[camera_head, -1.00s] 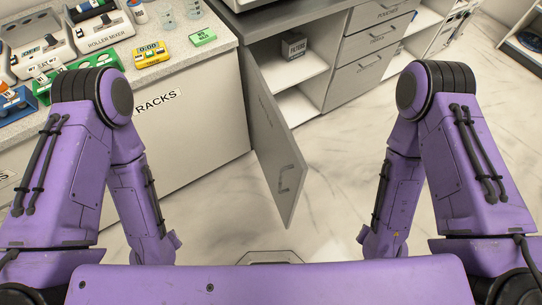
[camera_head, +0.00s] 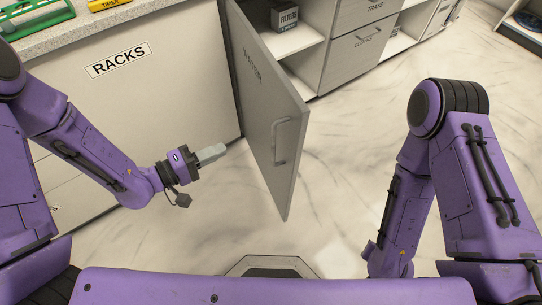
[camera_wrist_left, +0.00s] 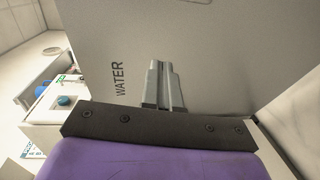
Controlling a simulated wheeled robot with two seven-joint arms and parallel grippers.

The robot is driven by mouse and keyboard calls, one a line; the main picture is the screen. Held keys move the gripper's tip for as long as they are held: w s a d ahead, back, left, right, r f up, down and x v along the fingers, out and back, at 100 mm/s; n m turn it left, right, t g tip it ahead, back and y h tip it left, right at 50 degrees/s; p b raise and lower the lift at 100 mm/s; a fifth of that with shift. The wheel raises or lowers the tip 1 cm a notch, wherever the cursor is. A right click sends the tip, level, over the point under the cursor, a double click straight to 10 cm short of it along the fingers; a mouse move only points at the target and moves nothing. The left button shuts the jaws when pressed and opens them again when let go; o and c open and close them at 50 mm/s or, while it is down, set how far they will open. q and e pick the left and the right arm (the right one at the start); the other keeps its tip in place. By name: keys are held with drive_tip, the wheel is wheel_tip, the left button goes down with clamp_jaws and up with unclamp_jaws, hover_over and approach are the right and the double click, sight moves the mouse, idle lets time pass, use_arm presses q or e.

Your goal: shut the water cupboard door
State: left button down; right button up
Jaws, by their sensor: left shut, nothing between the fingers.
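The grey water cupboard door (camera_head: 258,88) stands open in the head view, swung out from its cupboard. Its outer face, marked WATER, is turned toward my left arm, and a bar handle (camera_head: 283,142) sits near its free edge. My left gripper (camera_head: 224,149) is shut and empty, to the left of the door's outer face, with its fingertips pointing toward it. A small gap shows between them. In the left wrist view the shut fingers (camera_wrist_left: 164,65) lie before the door face (camera_wrist_left: 215,60), beside the word WATER. My right gripper is out of view.
The open cupboard shows a white shelf (camera_head: 290,43) with a dark filters box (camera_head: 284,17). Drawers (camera_head: 366,38) stand to its right. The racks cabinet (camera_head: 150,85) lies left, close behind my left arm. Marble floor (camera_head: 345,150) is clear right of the door.

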use_arm(q)
drive_tip(key=s+m+g+h+b, duration=0.1)
drive_tip(key=g+h, duration=0.1)
drive_tip(key=h, duration=0.1)
approach(282, 132)
drive_tip(key=x, duration=0.7)
drive_tip(key=shift+f, duration=0.1)
